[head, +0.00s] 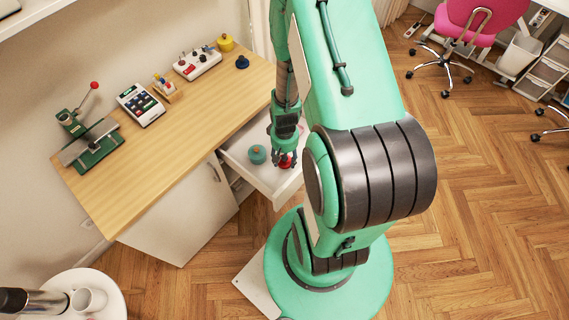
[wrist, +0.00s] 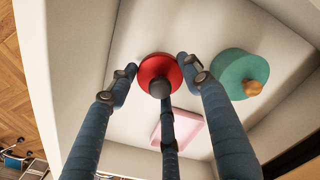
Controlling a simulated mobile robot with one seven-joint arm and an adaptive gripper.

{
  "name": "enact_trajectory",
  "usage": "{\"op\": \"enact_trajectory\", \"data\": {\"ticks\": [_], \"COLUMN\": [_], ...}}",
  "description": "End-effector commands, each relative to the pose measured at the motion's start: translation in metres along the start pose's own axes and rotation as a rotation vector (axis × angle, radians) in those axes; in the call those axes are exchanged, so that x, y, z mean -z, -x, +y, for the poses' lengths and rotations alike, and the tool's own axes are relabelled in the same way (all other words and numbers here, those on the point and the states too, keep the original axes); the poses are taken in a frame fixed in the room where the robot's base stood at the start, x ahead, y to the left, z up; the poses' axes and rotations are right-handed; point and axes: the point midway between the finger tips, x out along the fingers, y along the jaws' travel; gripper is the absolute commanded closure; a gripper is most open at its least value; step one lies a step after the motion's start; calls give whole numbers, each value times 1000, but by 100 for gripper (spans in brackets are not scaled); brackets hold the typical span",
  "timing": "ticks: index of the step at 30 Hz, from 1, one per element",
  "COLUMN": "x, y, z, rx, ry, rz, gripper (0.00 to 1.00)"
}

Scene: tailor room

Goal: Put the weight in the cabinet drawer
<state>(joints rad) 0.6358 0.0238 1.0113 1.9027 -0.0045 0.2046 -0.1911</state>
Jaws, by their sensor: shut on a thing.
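The cabinet drawer (head: 236,154) is pulled open below the wooden tabletop; its pale interior fills much of the wrist view (wrist: 207,33). My gripper (head: 285,153) points down within the drawer opening. Its fingers are shut on a red round weight (head: 287,163), which also shows between the fingertips in the wrist view (wrist: 157,65). One finger covers part of the weight. A teal round object (head: 257,154) with a wooden knob lies in the drawer, to the right of the red weight in the wrist view (wrist: 236,72). I cannot tell whether the red weight touches the drawer floor.
A pink flat object (wrist: 186,129) lies in the drawer. The tabletop (head: 185,120) holds a green press (head: 97,158), a calculator (head: 140,104), a white rack (head: 197,63), and yellow (head: 225,44) and blue (head: 242,62) knobbed objects. A round side table (head: 112,296) stands lower left.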

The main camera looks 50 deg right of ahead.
Motion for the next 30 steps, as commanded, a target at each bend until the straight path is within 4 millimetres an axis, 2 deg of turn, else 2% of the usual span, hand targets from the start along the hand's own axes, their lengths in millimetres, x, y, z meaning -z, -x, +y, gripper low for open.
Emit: {"op": "enact_trajectory", "data": {"ticks": [11, 21, 30], "x": [1, 0, 1], "y": [-2, -36, -38], "z": [0, 0, 0], "rx": [0, 0, 0], "ry": [0, 0, 0], "rz": [1, 0, 2], "gripper": [91, 91, 91]}}
